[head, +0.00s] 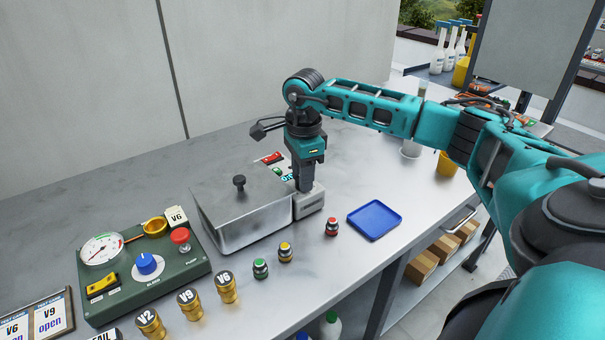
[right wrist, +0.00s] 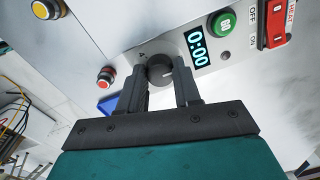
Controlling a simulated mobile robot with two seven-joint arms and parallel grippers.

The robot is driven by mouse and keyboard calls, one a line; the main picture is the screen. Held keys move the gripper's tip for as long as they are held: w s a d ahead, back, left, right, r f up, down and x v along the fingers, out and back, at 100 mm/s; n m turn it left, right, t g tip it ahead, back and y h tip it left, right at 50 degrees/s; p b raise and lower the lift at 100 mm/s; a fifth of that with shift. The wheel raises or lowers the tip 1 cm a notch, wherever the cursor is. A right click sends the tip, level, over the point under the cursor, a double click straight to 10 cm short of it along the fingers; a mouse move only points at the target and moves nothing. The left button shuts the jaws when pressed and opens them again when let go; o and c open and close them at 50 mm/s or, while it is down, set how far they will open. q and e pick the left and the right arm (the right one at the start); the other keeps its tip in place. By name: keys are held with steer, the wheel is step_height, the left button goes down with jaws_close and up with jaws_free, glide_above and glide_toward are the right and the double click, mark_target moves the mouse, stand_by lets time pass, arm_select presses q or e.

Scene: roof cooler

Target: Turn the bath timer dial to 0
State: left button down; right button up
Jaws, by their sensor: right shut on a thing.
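The bath is a metal box (head: 235,215) with a lidded top and black knob, standing on the counter. Its control end (head: 309,203) is at its right side. In the right wrist view the dark round timer dial (right wrist: 160,70) sits between the two fingers of my right gripper (right wrist: 162,84), which is shut on it. A digital display (right wrist: 197,47) beside the dial reads 0:00. In the head view my right gripper (head: 304,184) points down at the control end and hides the dial. My left gripper is not in view.
A green button (right wrist: 222,22) and a red heat switch (right wrist: 275,24) sit beside the display. A blue tray (head: 375,220) and small capped jars (head: 285,252) stand on the counter. A green valve panel (head: 145,265) is at left.

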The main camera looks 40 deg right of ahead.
steer(key=shift+r, duration=0.1)
steer(key=o, duration=1.1)
steer(key=shift+c, duration=0.2)
step_height(320, 180, up, 13)
steer(key=shift+s+a, duration=0.15)
steer(key=shift+s, duration=0.1)
steer(key=shift+s, duration=0.1)
